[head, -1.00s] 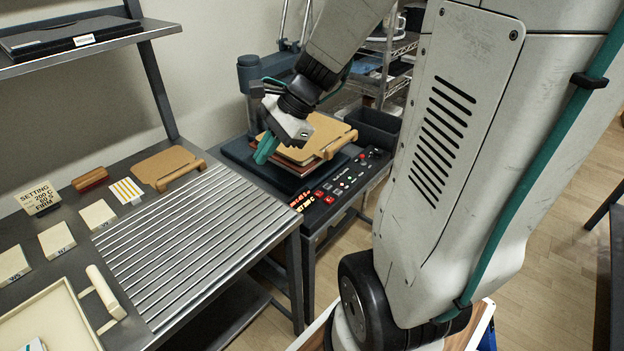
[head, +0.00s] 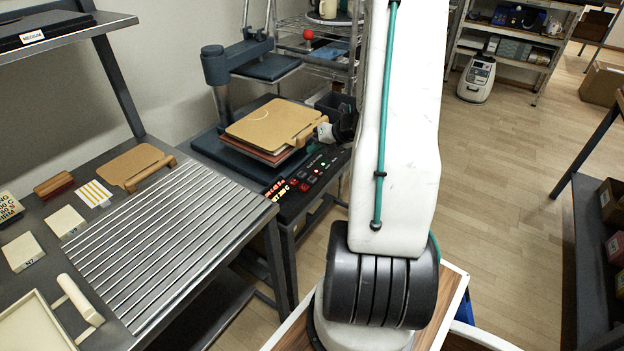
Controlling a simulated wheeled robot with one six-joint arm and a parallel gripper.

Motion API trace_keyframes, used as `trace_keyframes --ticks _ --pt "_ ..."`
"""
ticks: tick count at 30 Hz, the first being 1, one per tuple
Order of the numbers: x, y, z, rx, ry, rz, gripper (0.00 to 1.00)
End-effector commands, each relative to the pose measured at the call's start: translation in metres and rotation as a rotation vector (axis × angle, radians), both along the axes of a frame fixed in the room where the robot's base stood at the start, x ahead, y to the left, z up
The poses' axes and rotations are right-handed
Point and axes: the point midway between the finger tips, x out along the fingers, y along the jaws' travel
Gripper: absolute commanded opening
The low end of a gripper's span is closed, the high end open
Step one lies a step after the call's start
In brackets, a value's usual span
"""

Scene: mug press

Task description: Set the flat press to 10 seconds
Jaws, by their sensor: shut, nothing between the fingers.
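The flat press (head: 212,148) stands behind the near bench, with its blue-grey upper plate (head: 268,67) raised and swung aside. Its control panel (head: 318,171) lies along the front, with red, dark and green-lit buttons. The glowing red display (head: 277,187) is at the panel's left end; its lower line seems to read 200 C, and the time is too small to read. A tan board with a wooden handle (head: 265,125) lies on a stack on the press.
The ribbed metal bench (head: 170,240) stands at left with cards, blocks and another tan board (head: 130,165). A setting card (head: 10,207) is cut off at the left edge. Wire shelves (head: 320,50) stand behind the press. The floor at right is open.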

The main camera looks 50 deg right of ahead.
Motion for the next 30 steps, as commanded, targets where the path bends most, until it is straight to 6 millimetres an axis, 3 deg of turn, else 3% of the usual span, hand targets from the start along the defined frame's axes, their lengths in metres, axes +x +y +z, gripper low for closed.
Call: trace_keyframes --ticks 7,21,30 --pt "0.000 0.001 -0.010 0.002 0.000 0.002 0.00" --pt "0.000 0.001 -0.071 0.002 0.001 0.003 0.00" --pt "0.000 0.001 -0.088 -0.001 0.001 0.004 0.00"
